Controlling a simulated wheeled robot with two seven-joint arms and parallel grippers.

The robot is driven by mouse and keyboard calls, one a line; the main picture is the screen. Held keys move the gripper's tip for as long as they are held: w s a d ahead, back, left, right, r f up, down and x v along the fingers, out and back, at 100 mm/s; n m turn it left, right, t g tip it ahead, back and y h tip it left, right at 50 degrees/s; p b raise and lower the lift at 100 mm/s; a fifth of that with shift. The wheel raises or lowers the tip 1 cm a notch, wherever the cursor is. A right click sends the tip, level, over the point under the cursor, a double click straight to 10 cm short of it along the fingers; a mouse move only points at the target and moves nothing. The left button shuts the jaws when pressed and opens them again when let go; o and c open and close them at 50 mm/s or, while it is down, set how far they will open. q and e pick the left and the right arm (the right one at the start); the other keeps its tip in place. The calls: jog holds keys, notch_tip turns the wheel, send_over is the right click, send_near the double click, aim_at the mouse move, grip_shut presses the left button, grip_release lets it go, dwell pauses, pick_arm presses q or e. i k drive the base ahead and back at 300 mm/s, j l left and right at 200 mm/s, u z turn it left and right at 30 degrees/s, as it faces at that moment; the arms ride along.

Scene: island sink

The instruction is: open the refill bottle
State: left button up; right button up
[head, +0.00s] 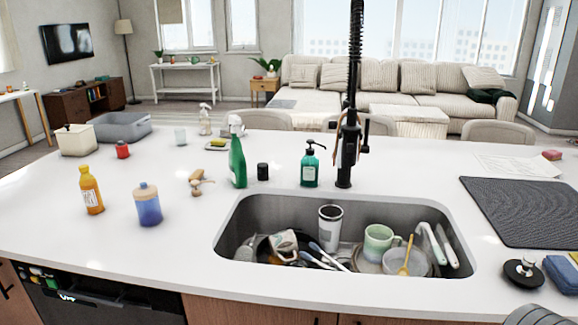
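An orange bottle (91,192) with a yellow cap and a white label stands upright on the left part of the white counter. It looks the most like the refill bottle, though no readable label confirms this. Its cap appears to be on. A green pump bottle (310,170) with a dark pump head stands behind the sink. A green spray bottle (237,160) stands to its left. Neither of my grippers is in view; a dark rounded part at the lower right corner may be part of my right arm.
The sink (232,222) holds a tumbler, a green mug, a pan and utensils. A tall black faucet (346,150) rises behind it. A dark mat (525,210) lies right. The front left counter is clear.

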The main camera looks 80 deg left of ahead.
aim_at(89, 190)
jog(key=u, duration=4.05)
jog(key=i+j, duration=0.15)
jog(key=j, duration=0.2)
jog(key=i+j, duration=0.1)
jog(key=j, duration=0.2)
jog(key=i+j, duration=0.15)
jog(key=j, duration=0.2)
jog(key=i+j, duration=0.1)
jog(key=j, duration=0.2)
jog(key=i+j+z, duration=0.1)
jog(key=j, duration=0.25)
jog(key=z, duration=1.4)
jog(key=i, duration=0.35)
